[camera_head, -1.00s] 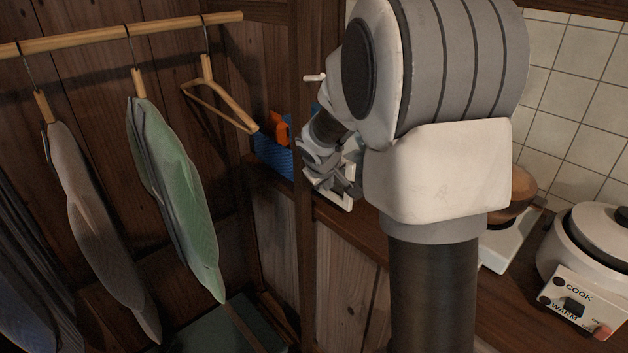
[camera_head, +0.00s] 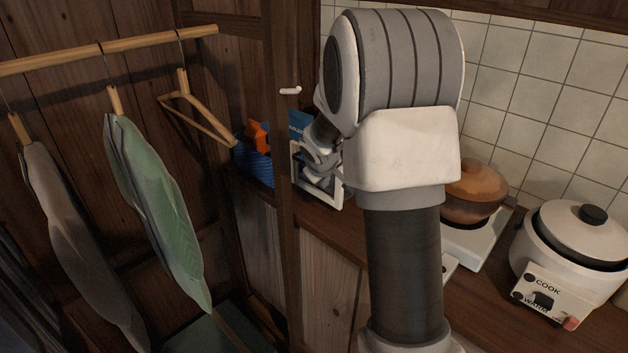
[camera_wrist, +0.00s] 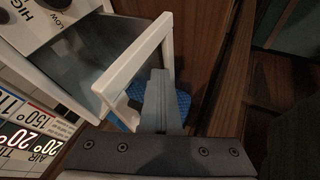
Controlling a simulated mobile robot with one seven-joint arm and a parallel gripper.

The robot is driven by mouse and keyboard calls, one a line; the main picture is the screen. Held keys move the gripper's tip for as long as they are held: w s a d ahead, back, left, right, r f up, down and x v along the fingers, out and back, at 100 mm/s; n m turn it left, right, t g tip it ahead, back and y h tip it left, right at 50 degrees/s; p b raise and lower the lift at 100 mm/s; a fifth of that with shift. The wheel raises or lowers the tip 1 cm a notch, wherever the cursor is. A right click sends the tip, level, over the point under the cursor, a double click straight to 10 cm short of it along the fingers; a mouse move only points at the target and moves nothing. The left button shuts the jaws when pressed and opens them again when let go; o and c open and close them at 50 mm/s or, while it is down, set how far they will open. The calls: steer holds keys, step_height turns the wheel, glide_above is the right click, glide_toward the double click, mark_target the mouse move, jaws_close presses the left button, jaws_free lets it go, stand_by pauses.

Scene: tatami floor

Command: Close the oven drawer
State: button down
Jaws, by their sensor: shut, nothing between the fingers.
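The white oven (camera_wrist: 28,32) shows in the upper left of the wrist view, with a dial marked HIGH and LOW. A dark panel with a white frame (camera_wrist: 137,58), which looks like the oven drawer, stands out from the body, so it appears open. In the head view the white frame (camera_head: 336,198) shows beside my wrist, and my arm hides most of the oven. My gripper (camera_wrist: 158,76) is shut and empty, its fingers overlapping the frame's opening in the wrist view. I cannot tell whether they touch it. In the head view my gripper (camera_head: 312,180) is partly hidden.
A wooden post (camera_head: 285,230) stands just left of my gripper. A blue basket (camera_head: 253,162) sits behind it. Clothes on hangers (camera_head: 155,205) fill the left. A brown pot (camera_head: 472,190) and a rice cooker (camera_head: 572,245) stand on the counter at right.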

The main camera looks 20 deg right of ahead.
steer(key=w+d+p, duration=0.1)
steer(key=d+p, duration=0.1)
steer(key=d, duration=0.1)
steer(key=w+d+p, duration=0.2)
steer(key=d, duration=0.2)
steer(key=w+d+p, duration=0.1)
steer(key=d+p, duration=0.2)
steer(key=d, duration=0.1)
steer(key=shift+w+d+r, duration=0.1)
steer(key=shift+w, duration=0.15)
steer(key=shift+d, duration=0.25)
